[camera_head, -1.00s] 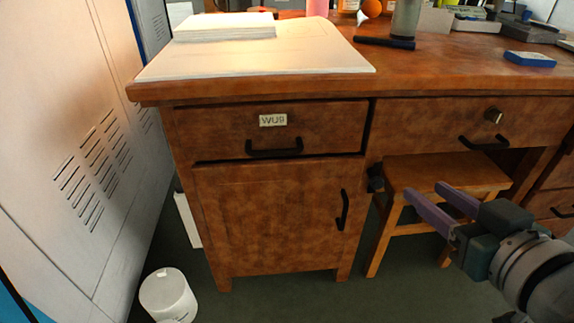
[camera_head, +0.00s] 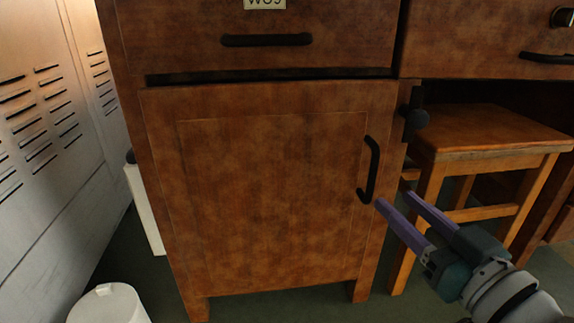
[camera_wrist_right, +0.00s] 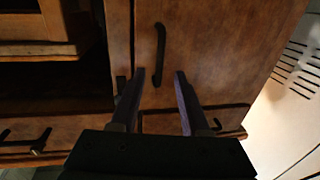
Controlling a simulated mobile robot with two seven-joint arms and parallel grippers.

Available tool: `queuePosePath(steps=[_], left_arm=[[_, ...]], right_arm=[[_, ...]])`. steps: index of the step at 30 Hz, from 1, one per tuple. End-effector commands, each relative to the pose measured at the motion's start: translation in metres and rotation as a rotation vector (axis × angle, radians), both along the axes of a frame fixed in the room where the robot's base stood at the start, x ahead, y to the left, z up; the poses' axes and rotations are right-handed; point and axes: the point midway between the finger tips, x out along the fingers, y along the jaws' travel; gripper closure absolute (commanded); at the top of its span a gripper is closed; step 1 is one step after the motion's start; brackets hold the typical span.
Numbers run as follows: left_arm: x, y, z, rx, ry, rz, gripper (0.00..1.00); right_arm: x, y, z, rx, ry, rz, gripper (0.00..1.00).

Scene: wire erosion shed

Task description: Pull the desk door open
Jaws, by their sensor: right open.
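The desk door (camera_head: 265,200) is a brown wooden panel under a drawer, and it looks shut. Its black vertical handle (camera_head: 371,170) is on the door's right side. My right gripper (camera_head: 394,199) has purple fingers and is just right of and below the handle in the head view. In the right wrist view the door handle (camera_wrist_right: 159,55) stands beyond the open fingers of the right gripper (camera_wrist_right: 160,76), roughly between their tips. The gripper is open and empty; I cannot tell if a finger touches the handle. My left gripper is not in view.
A wooden stool (camera_head: 490,140) stands right of the door under the desk. A drawer (camera_head: 250,45) is above the door. A grey locker (camera_head: 50,130) is on the left, with a white bin (camera_head: 108,305) on the floor nearby.

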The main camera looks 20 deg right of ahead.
Motion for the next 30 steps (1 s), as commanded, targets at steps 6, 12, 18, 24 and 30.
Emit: queuePosePath(steps=[6,12,18,24,30], left_arm=[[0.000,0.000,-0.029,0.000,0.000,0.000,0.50],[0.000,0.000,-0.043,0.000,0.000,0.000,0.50],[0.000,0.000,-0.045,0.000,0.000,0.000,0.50],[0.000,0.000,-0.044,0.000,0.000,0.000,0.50],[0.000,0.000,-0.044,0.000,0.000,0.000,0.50]], right_arm=[[0.044,-0.002,-0.004,-0.002,-0.005,0.002,0.54],[0.071,-0.003,-0.003,-0.001,-0.001,0.001,0.54],[0.079,-0.003,0.000,-0.002,0.000,-0.001,0.54],[0.079,-0.003,0.000,-0.001,0.001,0.000,0.56],[0.079,-0.003,0.000,-0.001,0.001,0.000,0.79]])
